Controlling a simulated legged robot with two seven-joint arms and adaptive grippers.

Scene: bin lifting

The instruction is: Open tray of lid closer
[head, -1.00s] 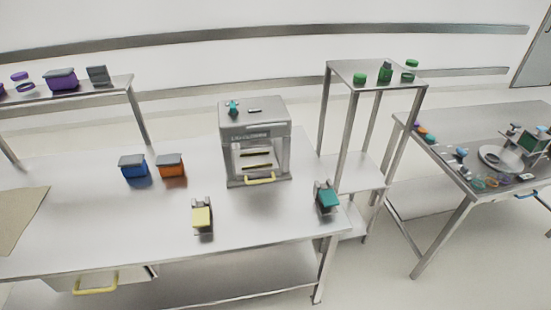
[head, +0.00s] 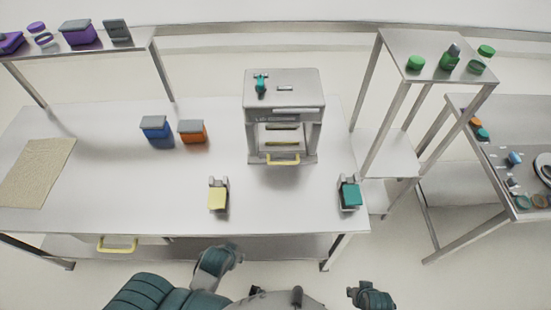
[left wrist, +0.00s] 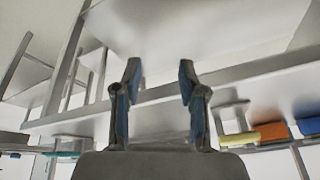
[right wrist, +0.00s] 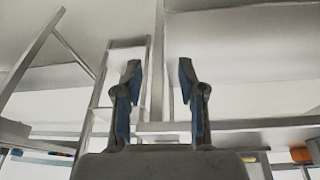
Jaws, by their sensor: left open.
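The lid closer (head: 283,113) is a grey machine standing on the steel table, right of its middle. Its tray (head: 283,160) has a yellow handle at the bottom front and looks pushed in. My left gripper (left wrist: 159,72) shows in the left wrist view with its two fingers apart and nothing between them. My right gripper (right wrist: 157,72) also has its fingers apart and empty in the right wrist view. Both grippers are away from the lid closer. In the head view, parts of my arms show at the bottom, in front of the table; the fingertips are not clear there.
Blue (head: 156,129) and orange (head: 192,131) bins stand left of the machine. A yellow-topped holder (head: 218,196) and a teal-topped holder (head: 349,194) stand near the table's front edge. A drawer with a yellow handle (head: 117,245) is under the table. A tall stand (head: 425,60) is at right.

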